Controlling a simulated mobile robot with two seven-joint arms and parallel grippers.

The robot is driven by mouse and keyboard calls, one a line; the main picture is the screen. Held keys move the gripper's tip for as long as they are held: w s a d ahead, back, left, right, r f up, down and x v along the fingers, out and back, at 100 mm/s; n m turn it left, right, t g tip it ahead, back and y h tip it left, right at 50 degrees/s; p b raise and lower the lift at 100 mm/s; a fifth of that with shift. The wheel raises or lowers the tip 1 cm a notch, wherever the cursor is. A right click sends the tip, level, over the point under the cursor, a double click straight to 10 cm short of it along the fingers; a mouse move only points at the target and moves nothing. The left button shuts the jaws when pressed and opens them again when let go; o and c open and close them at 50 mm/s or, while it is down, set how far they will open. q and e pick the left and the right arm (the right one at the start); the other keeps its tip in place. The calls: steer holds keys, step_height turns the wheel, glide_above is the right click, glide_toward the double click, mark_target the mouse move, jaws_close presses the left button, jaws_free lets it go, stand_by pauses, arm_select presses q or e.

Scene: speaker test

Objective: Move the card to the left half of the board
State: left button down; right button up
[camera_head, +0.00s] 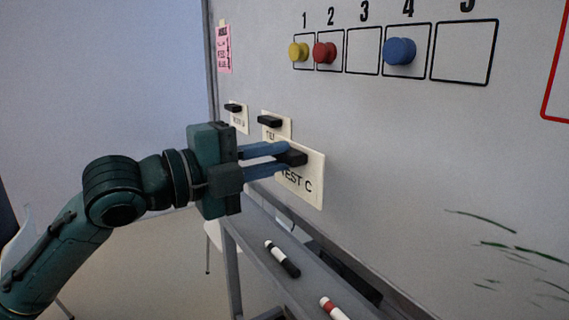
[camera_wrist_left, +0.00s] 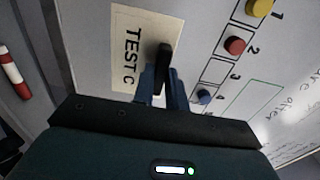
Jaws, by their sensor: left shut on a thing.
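A cream card marked TEST C (camera_head: 309,192) is against the whiteboard (camera_head: 400,150), toward the board's left side in the head view. It has a black grip (camera_head: 297,158) on its face. My left gripper (camera_head: 284,157) is shut on this black grip, its blue fingers covering part of the card. In the left wrist view the card (camera_wrist_left: 127,40) shows with the black grip (camera_wrist_left: 165,60) between the fingers. I cannot tell whether the card touches the board. My right gripper is not in view.
Two similar cards (camera_head: 239,120) (camera_head: 275,128) with black grips are further left. Above right are numbered boxes with a yellow magnet (camera_head: 299,52), a red magnet (camera_head: 324,53) and a blue magnet (camera_head: 400,51). A tray below holds a black marker (camera_head: 283,259) and a red-banded marker (camera_head: 333,308).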

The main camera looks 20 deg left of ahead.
arm_select(q)
steer(key=shift+p+x, duration=0.8)
steer(key=shift+x, duration=1.5)
steer(key=p+x, duration=0.1)
steer(key=x, duration=0.1)
steer(key=shift+w+d, duration=0.25)
steer(key=shift+w, duration=0.1)
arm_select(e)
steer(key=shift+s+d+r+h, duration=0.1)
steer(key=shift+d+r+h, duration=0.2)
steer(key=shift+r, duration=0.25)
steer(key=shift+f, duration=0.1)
arm_select(q)
steer(key=shift+w+d+r, duration=0.1)
steer(key=shift+w, duration=0.05)
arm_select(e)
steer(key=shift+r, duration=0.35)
arm_select(q)
steer(key=shift+w+d+p, duration=0.2)
steer(key=shift+w+p, duration=0.1)
steer(key=shift+p, duration=0.1)
